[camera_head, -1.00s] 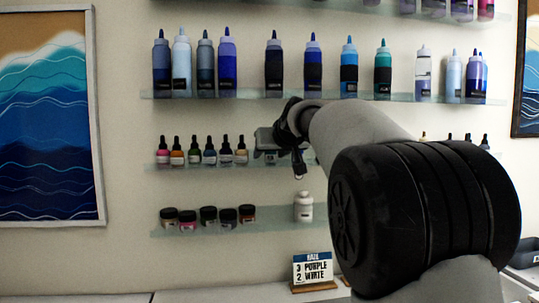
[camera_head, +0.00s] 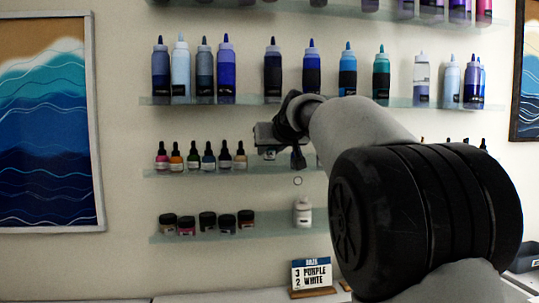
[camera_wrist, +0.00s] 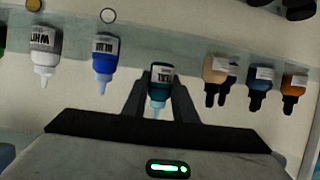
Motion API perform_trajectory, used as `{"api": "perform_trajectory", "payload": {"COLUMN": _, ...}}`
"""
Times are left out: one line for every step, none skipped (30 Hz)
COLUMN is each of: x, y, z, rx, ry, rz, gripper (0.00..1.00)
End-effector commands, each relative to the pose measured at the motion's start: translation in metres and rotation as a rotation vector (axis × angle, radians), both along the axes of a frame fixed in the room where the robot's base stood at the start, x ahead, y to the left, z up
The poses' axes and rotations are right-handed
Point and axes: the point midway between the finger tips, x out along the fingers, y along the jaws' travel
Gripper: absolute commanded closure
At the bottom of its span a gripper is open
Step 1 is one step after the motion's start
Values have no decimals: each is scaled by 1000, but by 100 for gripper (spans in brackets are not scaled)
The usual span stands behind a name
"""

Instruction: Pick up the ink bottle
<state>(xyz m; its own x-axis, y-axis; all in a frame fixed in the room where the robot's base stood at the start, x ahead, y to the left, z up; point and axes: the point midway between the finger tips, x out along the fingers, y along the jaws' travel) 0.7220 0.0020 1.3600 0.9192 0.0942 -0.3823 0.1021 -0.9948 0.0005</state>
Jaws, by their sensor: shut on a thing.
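My gripper (camera_head: 268,140) is in front of the middle shelf in the head view, mostly hidden behind my own wrist and arm. The wrist view is upside down. There my gripper (camera_wrist: 158,100) has its two dark fingers closed on either side of a small teal ink bottle (camera_wrist: 160,72), whose label seems to read TEAL. Its nozzle points down in that picture, so the bottle is upright. I cannot tell whether its base is clear of the shelf.
A white bottle (camera_wrist: 45,48) and a blue bottle (camera_wrist: 105,60) stand to one side in the wrist view; several dropper bottles (camera_wrist: 259,84) stand to the other. The middle shelf (camera_head: 190,172) has tall bottles (camera_head: 226,75) above and jars (camera_head: 208,221) below.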

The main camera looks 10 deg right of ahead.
Motion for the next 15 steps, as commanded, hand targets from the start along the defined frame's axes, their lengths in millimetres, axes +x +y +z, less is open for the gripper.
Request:
{"api": "perform_trajectory", "payload": {"x": 0, "y": 0, "z": 11, "rx": 0, "ry": -1, "rz": 0, "gripper": 97}}
{"api": "perform_trajectory", "payload": {"x": 0, "y": 0, "z": 16, "rx": 0, "ry": -2, "rz": 0, "gripper": 97}}
{"api": "perform_trajectory", "payload": {"x": 0, "y": 0, "z": 23, "rx": 1, "ry": -3, "rz": 0, "gripper": 97}}
{"api": "perform_trajectory", "payload": {"x": 0, "y": 0, "z": 27, "rx": 1, "ry": -1, "rz": 0, "gripper": 97}}
{"api": "perform_trajectory", "payload": {"x": 0, "y": 0, "z": 32, "rx": 0, "ry": -2, "rz": 0, "gripper": 97}}
{"api": "perform_trajectory", "payload": {"x": 1, "y": 0, "z": 38, "rx": -1, "ry": -2, "rz": -1, "gripper": 97}}
{"api": "perform_trajectory", "payload": {"x": 0, "y": 0, "z": 43, "rx": 0, "ry": -1, "rz": -1, "gripper": 97}}
{"api": "perform_trajectory", "payload": {"x": 0, "y": 0, "z": 48, "rx": 0, "ry": -1, "rz": -1, "gripper": 97}}
{"api": "perform_trajectory", "payload": {"x": -6, "y": 0, "z": 44, "rx": 2, "ry": -1, "rz": -1, "gripper": 97}}
{"api": "perform_trajectory", "payload": {"x": -12, "y": 0, "z": 43, "rx": 2, "ry": -2, "rz": -1, "gripper": 97}}
{"api": "perform_trajectory", "payload": {"x": -18, "y": 0, "z": 43, "rx": 2, "ry": -1, "rz": -1, "gripper": 97}}
{"api": "perform_trajectory", "payload": {"x": -25, "y": 0, "z": 42, "rx": 2, "ry": -1, "rz": 0, "gripper": 97}}
{"api": "perform_trajectory", "payload": {"x": -30, "y": 0, "z": 42, "rx": 1, "ry": -1, "rz": 0, "gripper": 97}}
{"api": "perform_trajectory", "payload": {"x": -35, "y": 0, "z": 43, "rx": 1, "ry": -2, "rz": 0, "gripper": 97}}
{"api": "perform_trajectory", "payload": {"x": -43, "y": 0, "z": 43, "rx": 1, "ry": -2, "rz": 0, "gripper": 97}}
